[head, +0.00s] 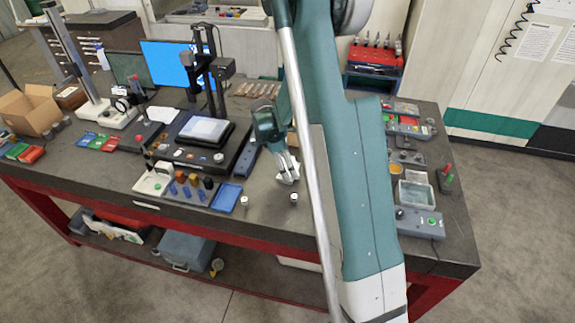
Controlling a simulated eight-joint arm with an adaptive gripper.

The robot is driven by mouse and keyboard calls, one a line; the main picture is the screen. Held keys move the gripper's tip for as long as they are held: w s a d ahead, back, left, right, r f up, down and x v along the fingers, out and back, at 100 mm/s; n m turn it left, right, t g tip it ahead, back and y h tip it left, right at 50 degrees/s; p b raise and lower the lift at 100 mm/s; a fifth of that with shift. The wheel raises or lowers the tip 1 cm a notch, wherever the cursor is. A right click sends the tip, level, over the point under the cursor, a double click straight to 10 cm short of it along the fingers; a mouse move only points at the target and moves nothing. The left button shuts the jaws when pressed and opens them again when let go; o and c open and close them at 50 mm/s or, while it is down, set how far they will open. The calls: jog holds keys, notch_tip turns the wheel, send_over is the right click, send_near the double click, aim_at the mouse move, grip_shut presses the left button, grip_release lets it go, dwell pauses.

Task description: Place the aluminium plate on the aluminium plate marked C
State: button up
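My gripper (287,172) hangs over the middle of the dark workbench (270,212), left of my large teal arm link. Its end is pale metal and small in this view, so I cannot tell whether its fingers are apart or hold anything. I cannot make out an aluminium plate or a letter C for certain. A flat pale panel (200,131) lies on the black stand left of my gripper; I cannot tell what it is. My arm hides part of the bench behind it.
Two small metal cylinders (293,199) (243,201) stand near the front edge. A blue tray (227,197) lies left of them. A grey box with a green button (420,222) and a clear tray (416,195) sit at right. A tall gauge stand (75,55) rises at left.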

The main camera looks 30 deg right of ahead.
jog(key=o, duration=1.2)
jog(key=shift+r, duration=0.15)
jog(key=shift+b+v, duration=0.65)
jog(key=shift+v, duration=5.25)
jog(key=shift+a, duration=0.1)
